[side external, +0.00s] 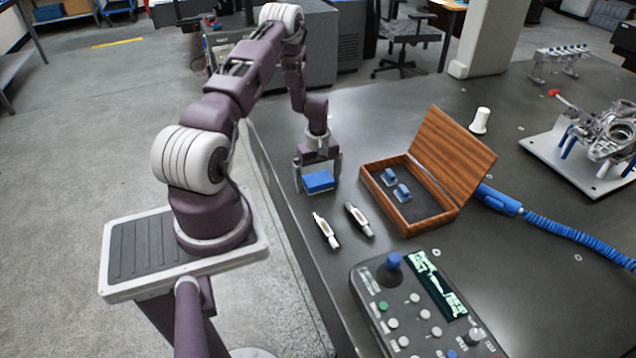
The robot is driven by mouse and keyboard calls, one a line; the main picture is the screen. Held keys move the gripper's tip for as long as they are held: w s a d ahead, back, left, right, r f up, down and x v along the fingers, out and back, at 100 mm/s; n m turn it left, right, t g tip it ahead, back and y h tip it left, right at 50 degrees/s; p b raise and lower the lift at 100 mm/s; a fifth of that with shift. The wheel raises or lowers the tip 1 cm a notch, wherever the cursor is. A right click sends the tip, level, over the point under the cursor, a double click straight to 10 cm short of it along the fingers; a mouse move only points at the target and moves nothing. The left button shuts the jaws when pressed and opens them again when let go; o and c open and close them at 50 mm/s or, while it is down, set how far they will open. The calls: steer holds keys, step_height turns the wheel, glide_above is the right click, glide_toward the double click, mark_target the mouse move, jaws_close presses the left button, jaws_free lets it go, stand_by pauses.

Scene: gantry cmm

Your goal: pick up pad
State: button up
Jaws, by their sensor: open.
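A small blue pad (318,181) lies on the dark table near its left edge. My gripper (318,182) points down over it, with one finger on each side of the pad. The fingers are open, and I cannot tell whether either one touches the pad. The pad's top and front face show; its back part is hidden behind my gripper.
An open wooden box (445,213) with blue pieces stands right of the pad. Two small marker-like tools (327,230) (359,219) lie in front. A control panel (425,310) is nearer the camera.

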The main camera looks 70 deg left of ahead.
mark_target(318, 178)
steer(key=shift+c, duration=0.4)
steer(key=c, duration=1.4)
step_height(318, 178, up, 10)
steer(key=shift+r, duration=0.1)
